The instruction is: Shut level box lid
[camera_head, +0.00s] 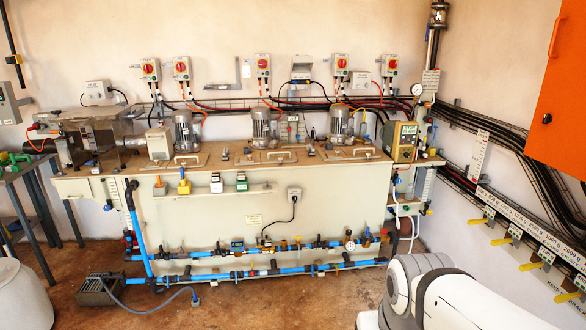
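A small grey box (302,69) is mounted on the back wall above the long tank, between two red-and-yellow switches. Its front looks open, with a pale lid or flap at its top edge, but it is too small to tell for sure. I cannot read a label that marks it as the level box. My gripper is not in view; only part of my white arm shows at the lower right, far from the box.
The long cream tank (330,200) with motors on top stands below the wall box. Blue pipes (220,275) run low along its front. An orange cabinet (563,100) hangs at the right. The brown floor (250,307) in front is partly clear.

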